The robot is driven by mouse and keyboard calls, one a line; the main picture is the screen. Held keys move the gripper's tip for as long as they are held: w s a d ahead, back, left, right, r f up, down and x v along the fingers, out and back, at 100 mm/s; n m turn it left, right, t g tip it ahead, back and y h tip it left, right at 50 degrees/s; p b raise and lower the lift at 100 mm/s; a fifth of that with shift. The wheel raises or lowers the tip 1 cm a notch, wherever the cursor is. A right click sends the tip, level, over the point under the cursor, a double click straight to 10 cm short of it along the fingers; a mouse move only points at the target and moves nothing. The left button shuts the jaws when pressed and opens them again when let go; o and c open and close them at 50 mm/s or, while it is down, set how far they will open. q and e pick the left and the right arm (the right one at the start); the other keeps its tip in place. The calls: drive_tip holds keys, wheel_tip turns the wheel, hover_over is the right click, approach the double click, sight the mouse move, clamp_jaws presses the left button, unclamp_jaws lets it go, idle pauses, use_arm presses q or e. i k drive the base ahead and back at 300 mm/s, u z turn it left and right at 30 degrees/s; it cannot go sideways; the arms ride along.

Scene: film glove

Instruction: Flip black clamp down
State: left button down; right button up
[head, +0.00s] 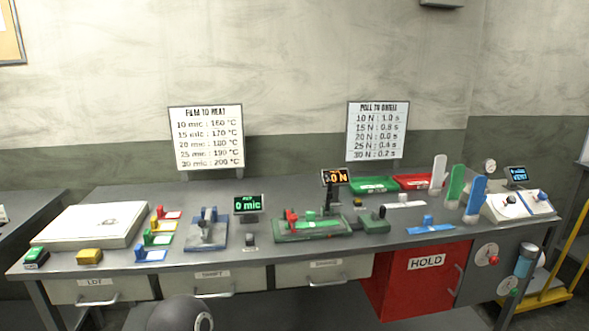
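A green fixture (300,236) stands on the grey workbench, right of the middle of the head view. A dark upright piece (328,198), which looks like the black clamp, stands at its back right, just below a small display (335,177) reading 0 N. It is small here, and I cannot tell it fully from the display's post. Neither of my grippers shows in the head view.
A blue fixture (206,234) and a "0 mic" display (248,204) stand left of the green fixture. A dark green block (376,222) sits close on its right. Green (373,185) and red (417,181) trays lie behind. A red HOLD cabinet (420,280) is below.

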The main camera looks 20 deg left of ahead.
sight(326, 177)
drive_tip(key=i, duration=1)
drive_tip(key=u, duration=0.05)
